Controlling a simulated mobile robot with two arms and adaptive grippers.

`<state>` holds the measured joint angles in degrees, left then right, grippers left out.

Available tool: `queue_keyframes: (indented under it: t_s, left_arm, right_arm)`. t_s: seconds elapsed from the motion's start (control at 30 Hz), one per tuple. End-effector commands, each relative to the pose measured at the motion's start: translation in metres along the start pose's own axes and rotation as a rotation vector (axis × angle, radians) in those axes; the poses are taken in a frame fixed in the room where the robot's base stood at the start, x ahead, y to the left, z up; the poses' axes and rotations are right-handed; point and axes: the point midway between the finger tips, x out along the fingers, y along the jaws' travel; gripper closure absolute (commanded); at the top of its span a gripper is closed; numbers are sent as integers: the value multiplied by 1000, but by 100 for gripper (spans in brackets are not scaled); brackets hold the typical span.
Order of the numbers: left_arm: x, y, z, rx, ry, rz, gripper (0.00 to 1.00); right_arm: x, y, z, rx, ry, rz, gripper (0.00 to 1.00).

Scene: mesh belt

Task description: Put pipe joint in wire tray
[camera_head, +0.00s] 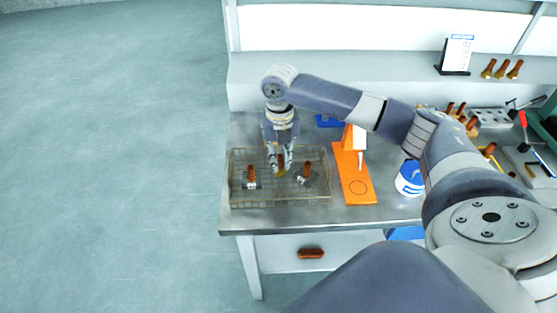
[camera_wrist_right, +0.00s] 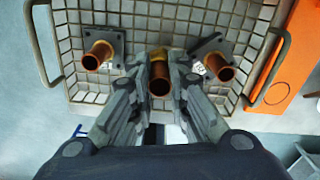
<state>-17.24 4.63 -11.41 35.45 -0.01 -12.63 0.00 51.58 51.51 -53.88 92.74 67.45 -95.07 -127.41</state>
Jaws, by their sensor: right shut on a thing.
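The wire tray (camera_head: 233,196) sits on the left end of the metal table; its mesh also shows in the right wrist view (camera_wrist_right: 150,17). My right gripper (camera_head: 280,168) is over the middle of the tray and shut on a copper-brown pipe joint (camera_wrist_right: 160,78). The fingers partly hide that joint, and I cannot tell whether it touches the tray floor. Two more pipe joints on grey square plates stand in the tray, one to the left (camera_wrist_right: 97,54) and one to the right (camera_wrist_right: 219,68). My left gripper is not in view.
An orange stand (camera_head: 357,188) is just right of the tray, with a blue-and-white container (camera_head: 410,178) farther right. Several brown pieces and tools lie at the far right. A white shelf (camera_head: 330,68) runs behind the table. The floor at left is clear.

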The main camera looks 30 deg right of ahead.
Motion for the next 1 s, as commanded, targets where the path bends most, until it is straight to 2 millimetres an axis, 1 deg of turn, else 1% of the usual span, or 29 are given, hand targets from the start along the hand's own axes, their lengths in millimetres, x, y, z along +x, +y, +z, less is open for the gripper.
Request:
queue_keyframes:
  t_s: [0.03,0.17,0.23,0.37,0.5,0.83,0.87,0.9,0.93,1.0]
  left_arm:
    - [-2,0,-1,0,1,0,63]
    - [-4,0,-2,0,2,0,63]
    - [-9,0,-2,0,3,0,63]
    - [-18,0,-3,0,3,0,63]
    - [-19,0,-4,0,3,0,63]
    - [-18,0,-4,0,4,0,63]
    - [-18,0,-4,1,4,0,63]
    - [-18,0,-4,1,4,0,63]
    - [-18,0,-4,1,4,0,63]
    - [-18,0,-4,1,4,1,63]
  right_arm:
    - [-1,1,5,1,0,1,100]
    - [1,1,11,0,-1,0,100]
    - [7,1,11,0,2,-2,100]
    - [25,1,10,-1,3,-2,100]
    - [35,0,11,-1,-1,-1,100]
    - [39,1,11,-1,-1,0,100]
    - [39,1,10,-1,-1,-1,80]
    - [39,1,10,-1,-1,-1,71]
    - [39,1,10,-1,-1,-1,64]
    - [39,1,10,-1,-1,-1,64]
